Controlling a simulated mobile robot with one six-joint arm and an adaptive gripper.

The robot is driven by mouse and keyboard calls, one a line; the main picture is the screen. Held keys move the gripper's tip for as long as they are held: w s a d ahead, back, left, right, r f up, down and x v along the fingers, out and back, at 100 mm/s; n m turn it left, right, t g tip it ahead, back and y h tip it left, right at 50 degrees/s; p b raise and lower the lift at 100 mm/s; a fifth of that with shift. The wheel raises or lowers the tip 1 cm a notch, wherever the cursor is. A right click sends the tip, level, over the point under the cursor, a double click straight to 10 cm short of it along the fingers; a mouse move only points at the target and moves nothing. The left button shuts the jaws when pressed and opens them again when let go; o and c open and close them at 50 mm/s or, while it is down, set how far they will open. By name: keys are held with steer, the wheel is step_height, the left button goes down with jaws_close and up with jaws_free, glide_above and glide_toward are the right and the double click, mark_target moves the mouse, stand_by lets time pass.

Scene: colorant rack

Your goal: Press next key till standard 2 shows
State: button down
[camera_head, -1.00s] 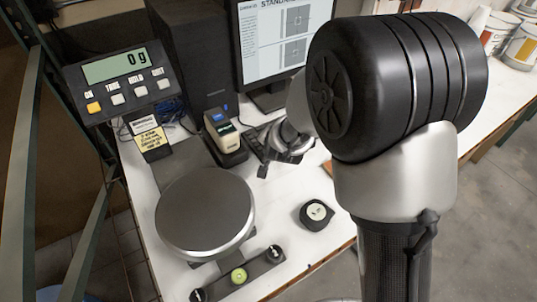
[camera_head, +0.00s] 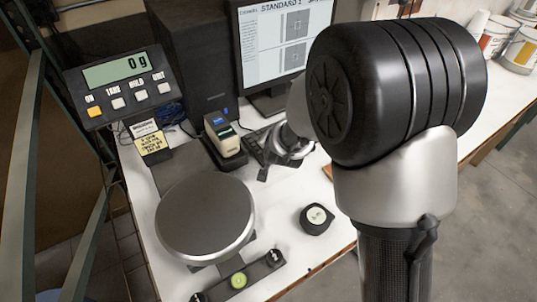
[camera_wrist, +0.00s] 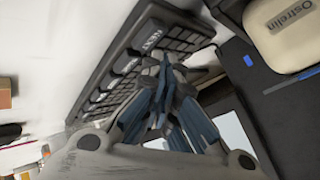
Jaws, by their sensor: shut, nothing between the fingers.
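The monitor (camera_head: 283,50) stands at the back of the table and shows a page headed "STANDARD"; the number after it looks like 1 but is small. A dark keyboard (camera_head: 254,143) lies in front of it, partly hidden by my arm. In the wrist view the keyboard (camera_wrist: 120,82) runs diagonally, and a large key marked NEXT (camera_wrist: 152,41) is at its upper end. My gripper (camera_wrist: 163,66) is shut and empty, its tips over the keys just below the NEXT key in the picture. I cannot tell whether they touch. In the head view my gripper (camera_head: 263,172) is at the keyboard's near edge.
A scale with a round plate (camera_head: 205,220) and a display (camera_head: 122,73) reading 0 g stands left. A dark computer tower (camera_head: 190,50) stands behind.

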steer(key=shift+f, duration=0.15)
steer(key=shift+f+b, duration=0.25)
steer(key=shift+b, duration=0.25)
steer(key=shift+f+b, duration=0.4)
stand_by(0.5)
steer(key=shift+r, duration=0.1)
steer(key=shift+r+p, duration=0.65)
steer(key=shift+r, duration=0.1)
steer(key=shift+r+p, duration=2.15)
steer(key=shift+r, duration=0.3)
